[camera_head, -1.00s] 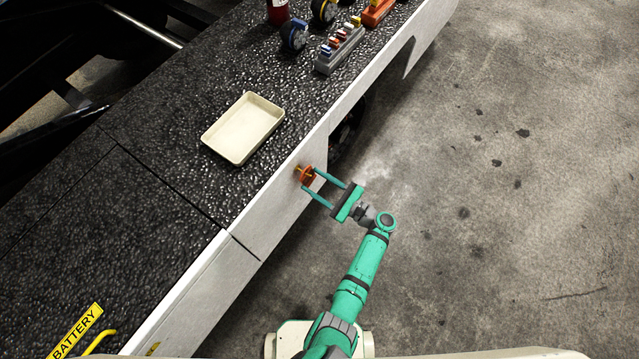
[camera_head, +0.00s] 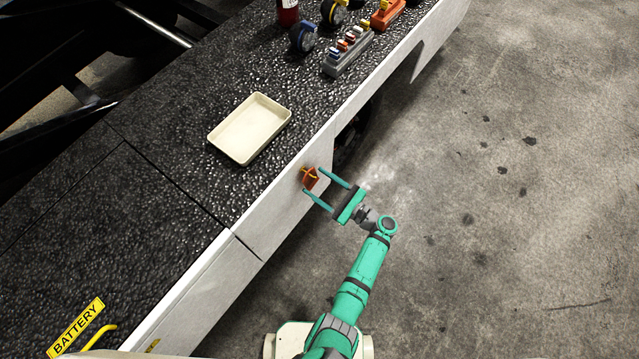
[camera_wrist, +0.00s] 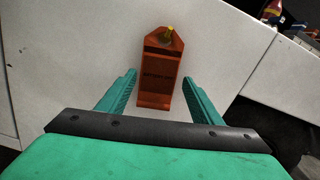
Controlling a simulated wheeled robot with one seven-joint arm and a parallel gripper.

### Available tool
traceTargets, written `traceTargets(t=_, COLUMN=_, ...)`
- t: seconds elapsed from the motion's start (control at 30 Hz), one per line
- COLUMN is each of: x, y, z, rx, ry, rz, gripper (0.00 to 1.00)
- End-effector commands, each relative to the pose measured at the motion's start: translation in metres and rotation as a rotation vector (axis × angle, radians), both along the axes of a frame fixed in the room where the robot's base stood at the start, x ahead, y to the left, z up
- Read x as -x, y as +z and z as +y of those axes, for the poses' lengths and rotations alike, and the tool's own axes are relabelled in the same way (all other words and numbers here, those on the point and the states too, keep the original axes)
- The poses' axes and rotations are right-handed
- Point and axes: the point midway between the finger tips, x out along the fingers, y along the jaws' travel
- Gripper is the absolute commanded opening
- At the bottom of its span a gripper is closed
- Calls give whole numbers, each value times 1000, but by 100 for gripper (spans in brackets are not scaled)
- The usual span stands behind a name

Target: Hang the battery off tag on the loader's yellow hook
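The orange tag (camera_head: 310,180) is against the loader's white side panel. In the wrist view the tag (camera_wrist: 158,80) is upright with its pointed end at the top; its dark lettering is too blurred to read surely. My gripper (camera_head: 313,181) is open, one finger on each side of the tag. In the wrist view (camera_wrist: 160,80) gaps show between both fingers and the tag.
A cream tray (camera_head: 249,128) lies on the black deck. A grey rack (camera_head: 347,52), casters and a red bottle stand farther back. A yellow BATTERY label (camera_head: 76,328) and a curved yellow bar (camera_head: 98,337) are at lower left. Concrete floor on the right is clear.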

Motion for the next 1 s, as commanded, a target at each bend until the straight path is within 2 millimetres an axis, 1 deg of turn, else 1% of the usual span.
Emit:
traceTargets(t=0.3, x=0, y=0, z=-1, rx=0, ry=-2, rz=0, gripper=68)
traceTargets(t=0.43, x=4, y=0, z=-6, rx=0, ry=-2, rz=0, gripper=68)
traceTargets(t=0.57, x=14, y=-1, z=-21, rx=0, ry=-4, rz=0, gripper=68)
traceTargets(t=0.8, x=40, y=-3, z=-58, rx=1, ry=-5, rz=0, gripper=68)
traceTargets(t=1.0, x=56, y=-4, z=-80, rx=1, ry=-3, rz=-1, gripper=68)
